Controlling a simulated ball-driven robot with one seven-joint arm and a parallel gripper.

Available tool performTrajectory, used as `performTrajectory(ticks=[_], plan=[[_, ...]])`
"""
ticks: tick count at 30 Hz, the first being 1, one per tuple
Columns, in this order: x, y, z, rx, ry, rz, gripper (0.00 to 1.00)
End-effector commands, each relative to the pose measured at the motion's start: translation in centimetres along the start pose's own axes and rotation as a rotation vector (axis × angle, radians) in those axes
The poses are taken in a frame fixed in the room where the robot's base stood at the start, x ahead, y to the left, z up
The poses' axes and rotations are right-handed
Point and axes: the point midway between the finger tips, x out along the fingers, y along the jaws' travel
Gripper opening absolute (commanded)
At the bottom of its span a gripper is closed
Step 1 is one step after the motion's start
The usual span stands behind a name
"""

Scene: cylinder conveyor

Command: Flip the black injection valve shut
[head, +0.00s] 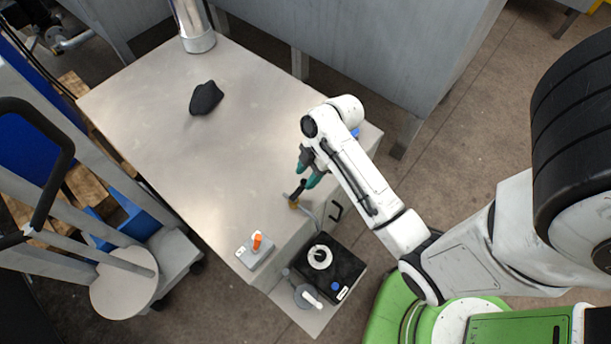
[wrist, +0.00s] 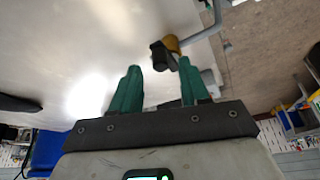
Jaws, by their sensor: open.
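The injection valve has a black handle (head: 300,187) and a brass body (head: 294,203) at the right edge of the metal table. My gripper (head: 306,177), with teal fingers, is open just above it. In the wrist view, the black handle (wrist: 161,56) and the brass body (wrist: 173,43) show near the fingertips of my gripper (wrist: 158,66). The handle appears in the gap between the two fingers, nearer the right finger. I cannot tell whether a finger touches it. A grey hose or pipe runs from the valve.
A grey box with an orange switch (head: 257,241) sits at the table's front corner. A black unit with a white round top (head: 320,257) stands below the edge. A black cloth-like object (head: 206,98) lies on the metal table (head: 160,140), which is otherwise mostly bare.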

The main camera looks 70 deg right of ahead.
Motion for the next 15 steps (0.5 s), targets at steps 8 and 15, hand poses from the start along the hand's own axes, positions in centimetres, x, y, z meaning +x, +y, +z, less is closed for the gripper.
performTrajectory(ticks=[8, 15], plan=[[-5.5, 0.1, 0.0, 0.002, 0.001, 0.006, 0.45], [-8.7, 0.1, -0.1, 0.001, 0.0, 0.002, 0.45]])
